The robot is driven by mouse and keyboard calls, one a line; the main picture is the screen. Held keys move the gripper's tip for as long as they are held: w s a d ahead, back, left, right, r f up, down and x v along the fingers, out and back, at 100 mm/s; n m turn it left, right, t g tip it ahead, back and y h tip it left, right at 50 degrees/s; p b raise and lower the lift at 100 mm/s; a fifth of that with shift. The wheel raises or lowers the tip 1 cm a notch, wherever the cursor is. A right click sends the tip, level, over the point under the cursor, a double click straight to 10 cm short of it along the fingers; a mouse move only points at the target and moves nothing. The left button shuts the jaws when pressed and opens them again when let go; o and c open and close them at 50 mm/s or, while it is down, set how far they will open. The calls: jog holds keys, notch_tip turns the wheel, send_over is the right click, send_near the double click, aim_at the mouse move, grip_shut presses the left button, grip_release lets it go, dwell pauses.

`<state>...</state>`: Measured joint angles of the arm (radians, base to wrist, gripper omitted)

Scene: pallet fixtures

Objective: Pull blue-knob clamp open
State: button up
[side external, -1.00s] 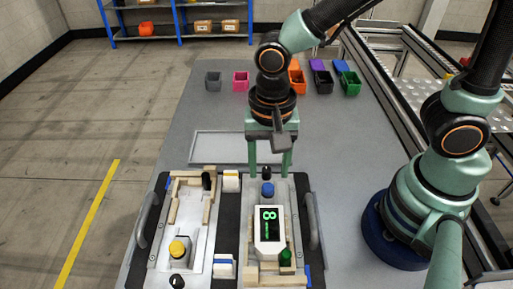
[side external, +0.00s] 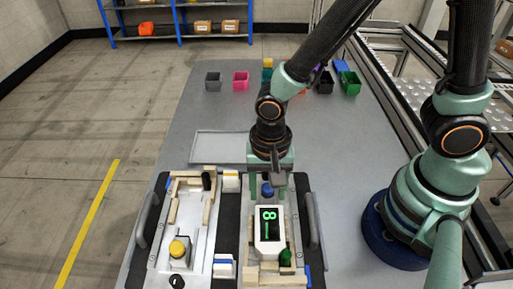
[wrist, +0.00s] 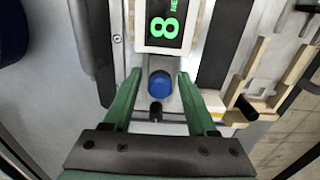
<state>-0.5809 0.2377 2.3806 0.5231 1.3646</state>
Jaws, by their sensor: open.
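The blue-knob clamp (side external: 267,191) is at the far end of the right-hand fixture, just behind a white device (side external: 270,236) with a green "8" on its display. In the wrist view the blue knob (wrist: 160,86) is round and sits between my fingers. My gripper (side external: 266,198) is open and points down, with one green finger on each side of the knob. The wrist view shows my gripper (wrist: 158,80) with gaps between the knob and both fingers. A small black knob (wrist: 155,113) lies close to the blue one.
The left-hand fixture (side external: 196,205) holds wooden blocks and a yellow knob (side external: 179,248). A green knob (side external: 285,257) stands by the device's near end. Grey handles (side external: 312,220) flank the pallet. Small coloured bins (side external: 241,80) line the table's back. Free table lies at left.

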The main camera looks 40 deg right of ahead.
grip_shut()
jog(key=shift+w, duration=0.1)
jog(key=shift+w+d, duration=0.95)
jog(key=shift+d, duration=0.05)
grip_release()
jog(key=shift+r, duration=0.1)
notch_tip(320, 180, up, 8)
dwell(1.0)
dwell(0.5)
